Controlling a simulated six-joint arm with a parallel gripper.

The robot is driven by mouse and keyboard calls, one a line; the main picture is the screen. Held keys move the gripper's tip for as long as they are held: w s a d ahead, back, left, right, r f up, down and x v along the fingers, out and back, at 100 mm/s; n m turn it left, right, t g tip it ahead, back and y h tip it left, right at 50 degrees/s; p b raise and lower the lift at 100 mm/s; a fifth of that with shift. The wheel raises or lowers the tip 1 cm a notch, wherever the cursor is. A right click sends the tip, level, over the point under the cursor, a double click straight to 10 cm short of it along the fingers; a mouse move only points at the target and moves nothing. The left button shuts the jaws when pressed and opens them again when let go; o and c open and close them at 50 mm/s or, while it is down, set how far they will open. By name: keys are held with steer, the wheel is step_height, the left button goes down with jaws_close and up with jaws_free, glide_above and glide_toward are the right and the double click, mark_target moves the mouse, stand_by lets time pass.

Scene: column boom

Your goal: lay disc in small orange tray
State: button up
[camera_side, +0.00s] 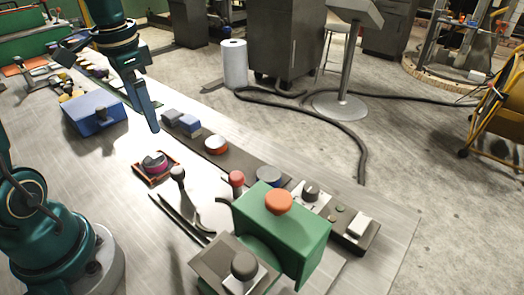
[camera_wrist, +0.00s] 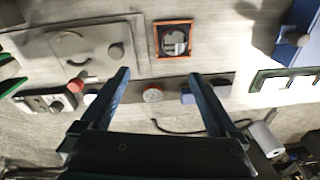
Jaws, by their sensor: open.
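The small orange tray (camera_side: 146,178) lies on the metal bench at mid left in the side view, and in the wrist view (camera_wrist: 157,41) it is at top centre. A round, disc-like piece (camera_side: 154,162) with a dark grey top and a magenta edge sits inside it; in the wrist view it looks grey (camera_wrist: 175,42). Whether it lies fully flat is hard to tell. My gripper (camera_side: 108,95) is open above the bench, behind and left of the tray in the side view. In the wrist view its fingers (camera_wrist: 158,73) are wide apart with nothing held between them.
A dark strip carries a red-orange round button (camera_side: 216,144), blue blocks (camera_side: 182,121) and other controls. A green box with an orange knob (camera_side: 278,201) stands at the front. A blue box (camera_side: 95,113) is at left. A small black-knobbed lever (camera_side: 178,174) stands beside the tray.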

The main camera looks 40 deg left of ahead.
steer(key=s+d+n+t, duration=0.1)
steer(key=s+d+t, duration=0.3)
steer(key=d, duration=0.9)
steer(key=shift+s+r+n+t, duration=0.4)
steer(key=shift+s+r, duration=0.05)
steer(key=shift+s, duration=1.25)
steer(key=shift+d, duration=0.1)
